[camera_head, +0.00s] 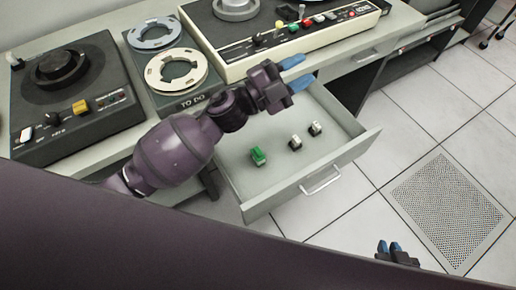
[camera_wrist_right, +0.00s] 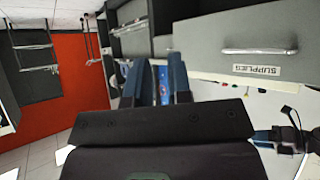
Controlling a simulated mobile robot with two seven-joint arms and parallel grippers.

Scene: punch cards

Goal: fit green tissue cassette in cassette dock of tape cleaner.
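A green cassette (camera_head: 257,156) lies in the open drawer (camera_head: 240,186), toward its left side. My left gripper (camera_head: 297,72) is above the back of the drawer, beyond the cassette, with its two blue fingers apart and nothing between them. My right gripper (camera_head: 389,247) is low at the right, outside the drawer; in the right wrist view its blue fingers (camera_wrist_right: 158,82) are apart and empty. A dark machine (camera_head: 107,125) with a black hub and a cream machine (camera_head: 285,50) with coloured buttons stand on the desk. I cannot tell which is the tape cleaner, nor make out its dock.
Two pale small cassettes (camera_head: 295,142) (camera_head: 315,128) lie right of the green one. Tape reels (camera_head: 177,72) rest on a "TO DO" tray (camera_head: 182,103) between the machines. A "SUPPLIES" drawer front (camera_wrist_right: 240,45) shows in the wrist view.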

